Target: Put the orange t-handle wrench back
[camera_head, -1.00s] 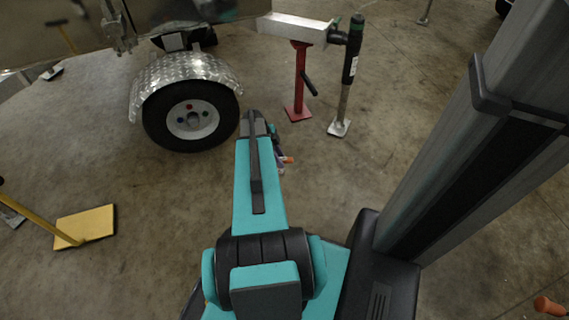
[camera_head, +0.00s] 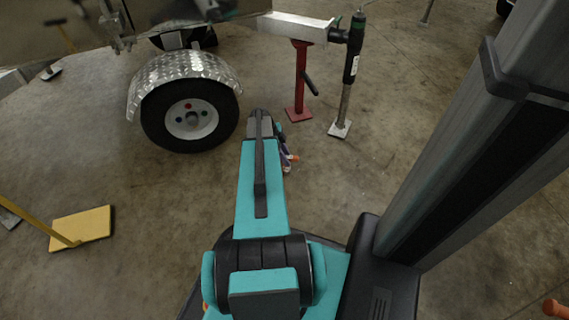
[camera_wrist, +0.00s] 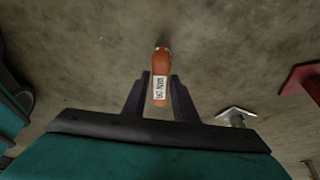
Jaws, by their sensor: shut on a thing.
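The orange t-handle wrench (camera_wrist: 161,70) shows in the wrist view as an orange handle with a white printed label. It lies between the two dark fingers of my gripper (camera_wrist: 160,92), which is shut on it. Its far end looks dark, and the rest of its shape cannot be made out. In the head view my gripper (camera_head: 286,158) is mostly hidden behind my arm, with a small orange tip of the wrench (camera_head: 294,157) showing beside it. Concrete floor lies beyond the wrench in the wrist view.
A trailer wheel (camera_head: 191,118) under a checker-plate fender (camera_head: 184,75) stands left of my arm. A red stand (camera_head: 299,85) and a black-and-silver jack post (camera_head: 350,70) stand ahead to the right. An orange-ended object (camera_head: 553,307) shows at lower right.

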